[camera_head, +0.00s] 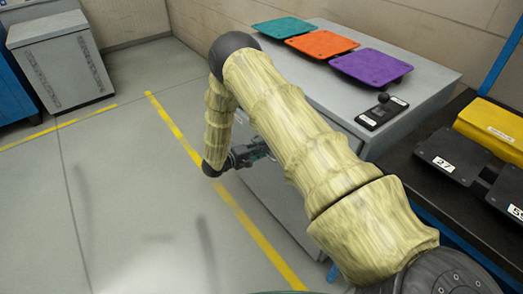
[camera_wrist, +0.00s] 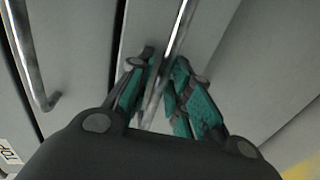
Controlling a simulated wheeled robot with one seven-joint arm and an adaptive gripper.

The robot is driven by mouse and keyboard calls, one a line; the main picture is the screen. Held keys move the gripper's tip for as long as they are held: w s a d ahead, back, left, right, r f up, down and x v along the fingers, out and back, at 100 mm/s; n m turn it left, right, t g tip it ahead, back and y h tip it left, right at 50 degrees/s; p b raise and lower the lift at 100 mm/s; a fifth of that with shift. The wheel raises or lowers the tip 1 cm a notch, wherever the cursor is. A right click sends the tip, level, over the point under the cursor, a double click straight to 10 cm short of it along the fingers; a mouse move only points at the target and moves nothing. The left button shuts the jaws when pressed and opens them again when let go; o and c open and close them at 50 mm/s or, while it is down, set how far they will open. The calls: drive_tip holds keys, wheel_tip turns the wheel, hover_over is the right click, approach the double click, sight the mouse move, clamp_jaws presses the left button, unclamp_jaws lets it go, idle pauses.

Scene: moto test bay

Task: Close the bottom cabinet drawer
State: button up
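The grey cabinet (camera_head: 424,78) stands right of centre in the head view, its front largely hidden by my arm. My gripper (camera_head: 250,153) is low beside the cabinet front. In the wrist view, its teal fingers (camera_wrist: 165,70) stand on either side of a metal bar handle (camera_wrist: 181,28). The fingers lean inward, but I cannot tell whether both press on the bar. A second handle (camera_wrist: 30,60) is at the left, near a partly cut-off label (camera_wrist: 8,153). How far any drawer stands out is hidden in the head view.
Teal (camera_head: 282,28), orange (camera_head: 322,44) and purple (camera_head: 371,67) trays and a small black joystick-like device (camera_head: 383,108) sit on the cabinet top. A dark bench (camera_head: 440,205) stands at the right. The floor (camera_head: 110,190) at the left is clear, with yellow lines.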

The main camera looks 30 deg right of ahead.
clamp_jaws()
drive_tip(key=x, duration=0.2)
drive_tip(key=shift+w+d+r, duration=0.1)
drive_tip(key=shift+d+r, duration=0.1)
drive_tip(key=shift+d, duration=0.15)
drive_tip(key=o, duration=0.5)
unclamp_jaws()
drive_tip(key=v, duration=1.2)
